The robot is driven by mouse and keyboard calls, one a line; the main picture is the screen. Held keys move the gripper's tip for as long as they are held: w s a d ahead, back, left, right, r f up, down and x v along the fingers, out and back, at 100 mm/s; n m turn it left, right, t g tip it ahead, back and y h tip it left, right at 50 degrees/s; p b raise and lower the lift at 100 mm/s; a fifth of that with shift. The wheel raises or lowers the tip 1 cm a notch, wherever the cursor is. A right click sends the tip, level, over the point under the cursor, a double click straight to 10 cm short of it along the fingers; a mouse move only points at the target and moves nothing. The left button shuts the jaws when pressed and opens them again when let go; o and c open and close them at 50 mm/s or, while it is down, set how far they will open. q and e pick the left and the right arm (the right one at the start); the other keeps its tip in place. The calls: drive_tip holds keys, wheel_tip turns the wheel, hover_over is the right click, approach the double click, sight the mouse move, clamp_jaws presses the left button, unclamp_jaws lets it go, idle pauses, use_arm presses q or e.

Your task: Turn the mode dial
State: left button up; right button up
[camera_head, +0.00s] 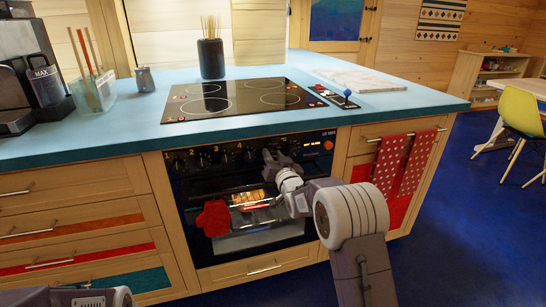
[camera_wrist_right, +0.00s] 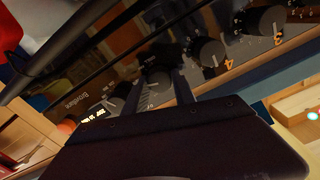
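The oven's black control panel (camera_head: 215,158) carries a row of dark round knobs under the cooktop. My right gripper (camera_head: 271,157) is at this row, right of the knob numbered 4. In the right wrist view my right gripper (camera_wrist_right: 166,76) has its two fingers apart, pointing at a dark dial (camera_wrist_right: 157,60) that seems to be the mode dial. The fingers are close to it and partly cover it; I cannot tell whether they touch it. The gripper hides this dial in the head view. Only part of my left arm shows at bottom left; its gripper is out of view.
Knob 4 (camera_wrist_right: 207,52) and knob 3 (camera_wrist_right: 266,20) are close beside the gripper. A red mitt-like thing (camera_head: 213,218) hangs at the oven door's left. Red towels (camera_head: 405,165) hang on the right cabinet. The counter edge juts out above the panel.

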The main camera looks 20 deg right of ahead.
clamp_jaws()
drive_tip(key=n+b, duration=0.1)
drive_tip(key=n, duration=0.4)
drive_tip(key=n+b, duration=0.2)
drive_tip(key=n, duration=0.3)
drive_tip(key=n+b, duration=0.2)
drive_tip(key=n, duration=0.4)
drive_tip(key=n+b, duration=0.3)
drive_tip(key=n, duration=0.2)
drive_tip(key=shift+a+f, duration=0.2)
drive_tip(key=shift+f, duration=0.05)
drive_tip(key=shift+n, duration=0.4)
